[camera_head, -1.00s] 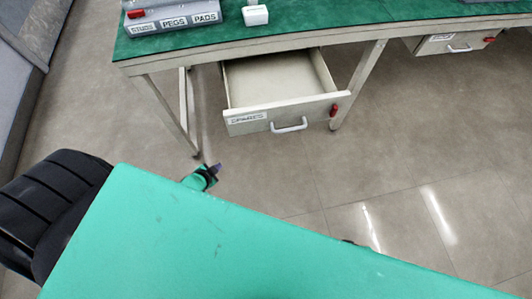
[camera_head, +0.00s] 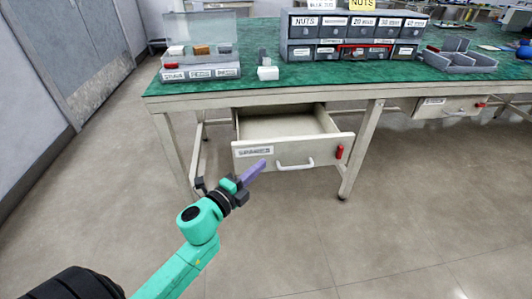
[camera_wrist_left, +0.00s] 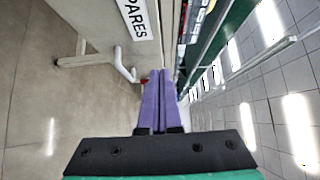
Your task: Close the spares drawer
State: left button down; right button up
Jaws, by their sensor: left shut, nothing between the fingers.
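The spares drawer (camera_head: 262,154) hangs under the green workbench and is pulled out, with its empty inside showing from above. Its front carries a label, a white bar handle (camera_head: 295,166) and a red piece at the right end. My left gripper (camera_head: 257,170) is shut and empty, its purple fingers in front of the drawer's face near the label. In the left wrist view the shut fingers (camera_wrist_left: 160,100) point toward the drawer front (camera_wrist_left: 105,20), with the handle (camera_wrist_left: 124,66) just left of the tips. I cannot tell whether they touch the drawer. My right gripper is not in view.
The green workbench (camera_head: 300,79) carries a grey box (camera_head: 200,72) at left, a cabinet of small labelled drawers (camera_head: 352,37) and grey bins (camera_head: 460,60). Another drawer (camera_head: 447,106) sits under the bench at right. The floor in front is clear.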

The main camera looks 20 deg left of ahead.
aim_at(274, 143)
pick_arm(q)
jog(key=w, duration=0.4)
jog(key=w+a, duration=0.1)
jog(key=w, duration=0.2)
jog(key=shift+w, duration=0.1)
jog(key=shift+w+a, duration=0.1)
jog(key=shift+w, duration=0.1)
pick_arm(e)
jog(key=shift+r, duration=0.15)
